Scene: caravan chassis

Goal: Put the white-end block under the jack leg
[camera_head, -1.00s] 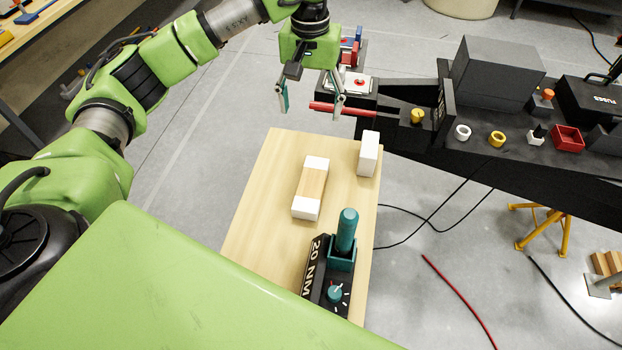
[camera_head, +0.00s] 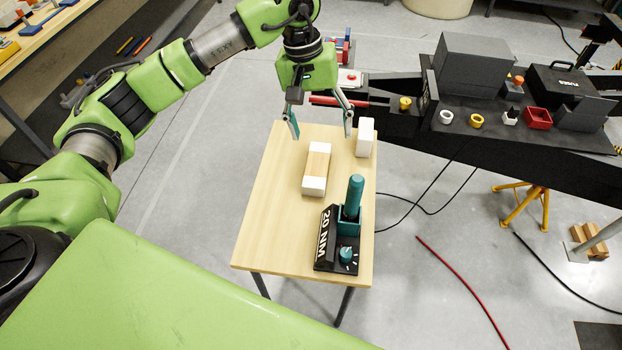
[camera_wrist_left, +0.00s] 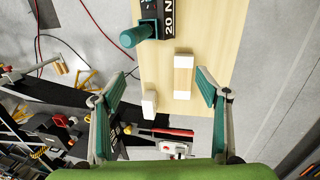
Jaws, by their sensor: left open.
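The white-end block (camera_head: 318,163), pale wood with a white cap at each end, lies on the small wooden table (camera_head: 272,205). It also shows in the left wrist view (camera_wrist_left: 183,78), between the fingers but nearer the right one. My left gripper (camera_head: 321,132) is open and empty, above the table's far end, just beyond the block in the head view. A grey post (camera_head: 600,235), perhaps the jack leg, stands at the right edge by stacked wooden blocks (camera_head: 590,242); its upper part is cut off. My right gripper is not in view.
An upright white block (camera_head: 365,138) stands right of the white-end block. A teal-handled tool in a black "20 NM" holder (camera_head: 330,240) occupies the table's near end. The dark chassis (camera_head: 465,150) lies beyond and right. A yellow stand (camera_head: 525,200) and cables are on the floor.

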